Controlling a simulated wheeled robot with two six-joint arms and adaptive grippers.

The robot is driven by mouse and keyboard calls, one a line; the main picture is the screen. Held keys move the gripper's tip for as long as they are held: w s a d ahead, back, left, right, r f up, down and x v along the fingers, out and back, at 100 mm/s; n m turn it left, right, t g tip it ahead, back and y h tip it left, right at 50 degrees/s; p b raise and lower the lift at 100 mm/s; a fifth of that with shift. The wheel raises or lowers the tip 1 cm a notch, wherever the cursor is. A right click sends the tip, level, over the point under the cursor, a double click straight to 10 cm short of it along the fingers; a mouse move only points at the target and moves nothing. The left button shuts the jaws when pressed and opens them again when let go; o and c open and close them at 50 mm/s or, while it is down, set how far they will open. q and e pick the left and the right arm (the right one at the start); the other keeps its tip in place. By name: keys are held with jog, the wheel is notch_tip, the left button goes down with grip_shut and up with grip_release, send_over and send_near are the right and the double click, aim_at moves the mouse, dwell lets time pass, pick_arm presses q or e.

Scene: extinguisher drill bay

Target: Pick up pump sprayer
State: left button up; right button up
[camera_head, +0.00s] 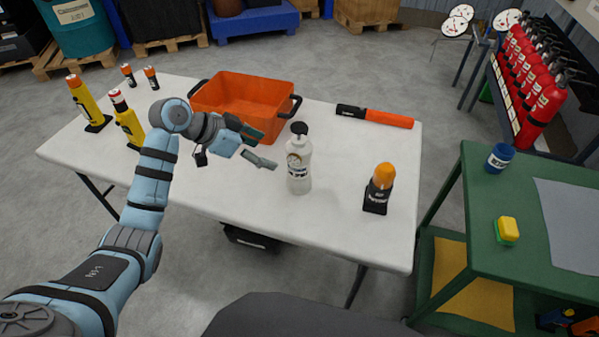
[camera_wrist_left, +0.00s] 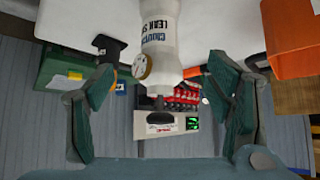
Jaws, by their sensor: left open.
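The pump sprayer (camera_head: 299,172) is a white bottle with a black pump top and a round gauge. It stands upright on the white table, right of the orange bin. My left gripper (camera_head: 268,149) is open and empty just left of the bottle's upper part, with its fingers pointing towards it. In the left wrist view the scene is upside down. The sprayer (camera_wrist_left: 163,45) shows there ahead, in line with the gap between the open fingers (camera_wrist_left: 162,80). No contact is visible. My right gripper is not in view.
The orange bin (camera_head: 243,92) stands behind my left gripper. An orange-and-black baton (camera_head: 385,118) lies at the table's back right. An orange-capped black item (camera_head: 380,187) stands right of the sprayer. Yellow tubes (camera_head: 128,120) stand at left. The table's (camera_head: 225,190) front middle is clear.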

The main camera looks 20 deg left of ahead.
aim_at(301, 160)
pick_arm(q)
jog(key=b+x, duration=0.1)
jog(key=x, duration=0.3)
jog(key=b+x, duration=0.1)
jog(key=x, duration=0.4)
jog(key=b+x, duration=0.1)
jog(key=x, duration=0.3)
jog(key=shift+w+d+r, duration=0.3)
jog(key=shift+w+d, duration=0.05)
jog(key=shift+d, duration=0.05)
jog(key=shift+s, duration=0.1)
jog(key=c, duration=0.8)
grip_shut()
jog(key=shift+r, duration=0.1)
